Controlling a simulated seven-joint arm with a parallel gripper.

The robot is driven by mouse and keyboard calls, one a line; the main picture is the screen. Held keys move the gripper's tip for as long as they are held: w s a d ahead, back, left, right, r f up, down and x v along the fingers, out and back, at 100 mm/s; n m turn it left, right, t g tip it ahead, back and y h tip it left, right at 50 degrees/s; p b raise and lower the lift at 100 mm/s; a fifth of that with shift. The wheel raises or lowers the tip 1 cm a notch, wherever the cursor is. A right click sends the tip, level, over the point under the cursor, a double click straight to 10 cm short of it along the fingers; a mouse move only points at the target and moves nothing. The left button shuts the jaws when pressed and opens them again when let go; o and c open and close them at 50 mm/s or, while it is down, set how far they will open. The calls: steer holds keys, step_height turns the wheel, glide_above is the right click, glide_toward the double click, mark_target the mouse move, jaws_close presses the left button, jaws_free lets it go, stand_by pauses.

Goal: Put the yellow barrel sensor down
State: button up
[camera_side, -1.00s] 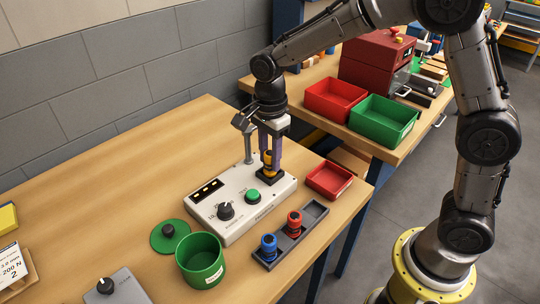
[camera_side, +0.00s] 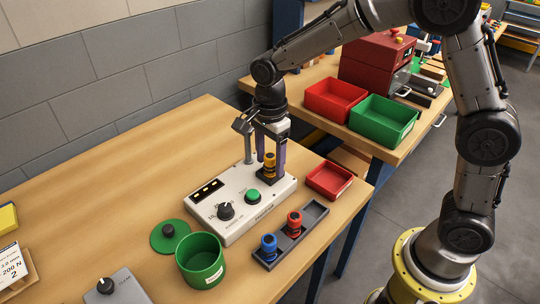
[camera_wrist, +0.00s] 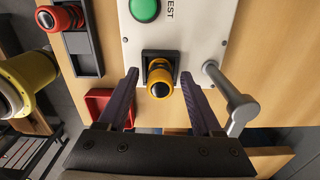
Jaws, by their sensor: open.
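The yellow barrel sensor (camera_side: 269,162) stands upright in the black square socket (camera_side: 271,174) at the right end of the white test box (camera_side: 240,210). In the wrist view the sensor (camera_wrist: 160,82) shows its dark round top with a yellow body. My gripper (camera_side: 271,163) is open. Its two purple fingers stand on either side of the sensor; in the wrist view there is a gap between each fingertip (camera_wrist: 159,77) and the sensor.
A grey post (camera_side: 248,145) rises from the box close beside my gripper. A black rack (camera_side: 299,237) holds a blue (camera_side: 269,248) and a red sensor (camera_side: 294,224). A red tray (camera_side: 329,181), a green cup (camera_side: 202,262) and its lid (camera_side: 170,237) are nearby. The table's left back is clear.

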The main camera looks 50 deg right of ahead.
mark_target(270, 155)
step_height(270, 155, up, 13)
stand_by(0.5)
steer(key=s+d+n+t, duration=0.2)
steer(key=s+d+n, duration=0.2)
steer(key=s+n, duration=0.5)
steer(key=s+d+f+n+t, duration=0.1)
steer(key=s+d+n+t, duration=0.2)
steer(key=s+n, duration=0.6)
steer(key=s+d, duration=0.1)
steer(key=s, duration=0.4)
steer(key=shift+d+f+n+t, duration=0.25)
steer(key=shift+n+t, duration=0.05)
steer(key=shift+n, duration=0.1)
